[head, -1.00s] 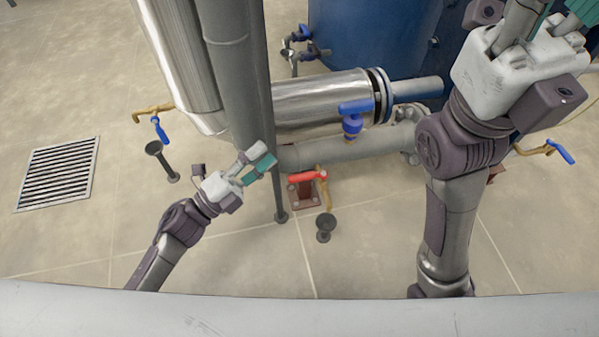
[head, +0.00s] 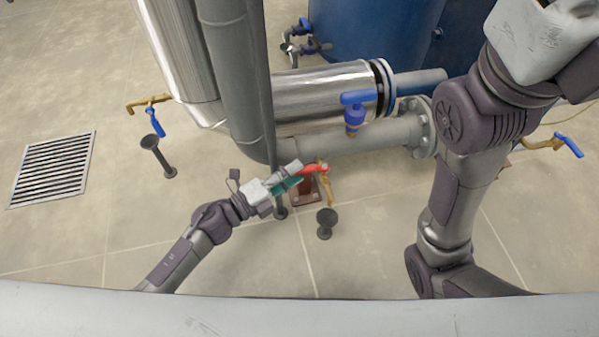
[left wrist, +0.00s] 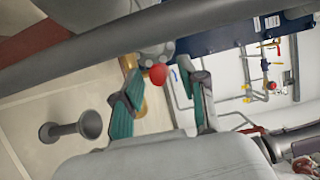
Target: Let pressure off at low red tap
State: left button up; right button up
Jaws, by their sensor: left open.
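The low red tap (head: 312,169) has a red lever and a brass spout. It sits on the grey pipe, above a dark drain cup (head: 326,217). My left gripper (head: 292,176) is open at the left end of the lever. In the left wrist view, the lever's rounded red end (left wrist: 158,74) shows between the two teal-padded fingers (left wrist: 161,103), with gaps visible on both sides. Brass shows behind it, partly hidden by a finger. The drain cup (left wrist: 75,128) is at the left there. My right arm stands at the right; its fingers are out of view.
A grey vertical pipe (head: 235,80) stands close behind my left gripper. A blue-handled valve (head: 355,108) is on the horizontal pipe above the red tap. Other blue-handled brass taps are at left (head: 154,115) and right (head: 557,145). Floor is open at left, around a grate (head: 52,170).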

pick_arm(q)
jog(key=shift+x, duration=1.05)
grip_shut()
